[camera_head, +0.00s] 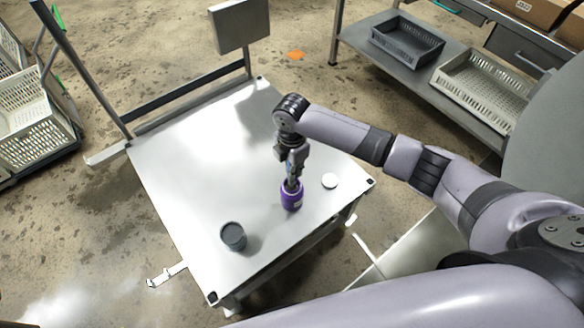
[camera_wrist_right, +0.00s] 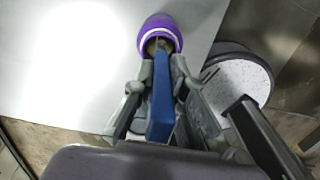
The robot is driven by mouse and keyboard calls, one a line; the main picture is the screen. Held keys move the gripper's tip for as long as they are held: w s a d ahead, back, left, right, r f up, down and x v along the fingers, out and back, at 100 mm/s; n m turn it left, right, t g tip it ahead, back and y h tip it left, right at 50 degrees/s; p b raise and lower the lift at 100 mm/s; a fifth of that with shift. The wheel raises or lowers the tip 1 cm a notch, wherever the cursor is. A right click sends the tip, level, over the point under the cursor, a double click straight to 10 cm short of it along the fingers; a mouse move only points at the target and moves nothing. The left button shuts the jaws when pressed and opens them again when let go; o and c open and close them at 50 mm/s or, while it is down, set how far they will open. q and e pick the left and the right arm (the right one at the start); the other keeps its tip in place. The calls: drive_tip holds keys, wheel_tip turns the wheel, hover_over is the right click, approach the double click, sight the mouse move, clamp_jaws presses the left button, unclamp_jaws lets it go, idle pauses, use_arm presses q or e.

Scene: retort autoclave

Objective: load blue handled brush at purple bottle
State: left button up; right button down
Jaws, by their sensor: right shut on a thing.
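The purple bottle (camera_head: 291,199) stands upright on the white table (camera_head: 185,165), near its right side. My right gripper (camera_head: 291,168) is directly above it, pointing down, and is shut on the blue handled brush. In the right wrist view the brush's blue handle (camera_wrist_right: 161,98) lies between the fingers of my right gripper (camera_wrist_right: 160,90). The handle points to the open mouth of the purple bottle (camera_wrist_right: 160,24), and the brush's far end is at or inside the mouth. How deep it sits cannot be told. My left gripper is not in view.
A dark grey cup (camera_head: 233,237) stands left of the bottle. A dark-rimmed round thing (camera_wrist_right: 240,78) is near my gripper in the wrist view. Crates stand on a shelf (camera_head: 408,75). The table's left half is clear.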

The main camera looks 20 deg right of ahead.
drive_tip(key=shift+s+f+p, duration=0.1)
drive_tip(key=shift+p, duration=0.25)
idle(1.3)
wheel_tip(320, 180, up, 7)
drive_tip(key=p, duration=0.7)
drive_tip(key=shift+p, duration=0.35)
idle(0.5)
